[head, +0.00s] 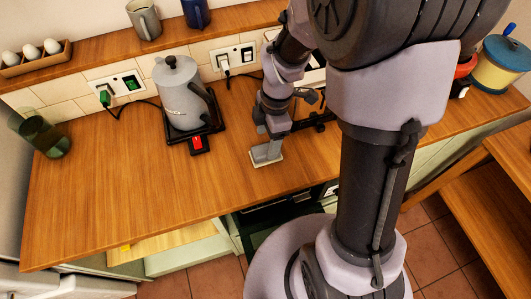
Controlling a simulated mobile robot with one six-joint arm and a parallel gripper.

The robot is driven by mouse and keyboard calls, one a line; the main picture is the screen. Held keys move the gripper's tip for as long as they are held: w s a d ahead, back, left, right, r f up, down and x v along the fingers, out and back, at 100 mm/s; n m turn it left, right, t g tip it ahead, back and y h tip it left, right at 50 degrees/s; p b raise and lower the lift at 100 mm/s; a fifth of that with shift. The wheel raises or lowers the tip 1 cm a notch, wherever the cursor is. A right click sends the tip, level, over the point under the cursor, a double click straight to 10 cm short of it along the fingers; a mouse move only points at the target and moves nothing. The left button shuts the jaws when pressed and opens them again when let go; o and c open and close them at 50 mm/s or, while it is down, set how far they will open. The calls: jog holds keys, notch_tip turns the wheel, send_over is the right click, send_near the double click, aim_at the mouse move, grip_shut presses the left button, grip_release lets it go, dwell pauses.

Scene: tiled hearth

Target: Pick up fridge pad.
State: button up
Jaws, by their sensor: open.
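My gripper (267,146) points down at the wooden counter, right of the grey kettle. It is open. A small pale flat piece with a cream edge (268,159) shows right at its fingertips, on or just above the counter. It may be the fridge pad, but I cannot tell it clearly from the fingers. No other thing in the head view can be made out as a fridge pad. My arm hides part of the counter to the right.
A grey kettle (181,92) stands on a black base with a red switch (197,144) at its front. A green glass (48,137) is at the left. Mugs (144,19) and an egg rack (36,58) are on the shelf. The front-left counter (110,205) is clear.

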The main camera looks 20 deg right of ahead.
aim_at(266, 148)
jog(key=f+b, duration=0.2)
jog(key=f, duration=0.3)
jog(key=shift+a+f+b, duration=0.15)
jog(key=shift+a+b, duration=0.05)
jog(key=shift+b, duration=0.15)
jog(key=shift+c, duration=0.5)
jog(key=c, duration=1.1)
jog(key=shift+r, duration=0.2)
jog(key=shift+c, duration=0.2)
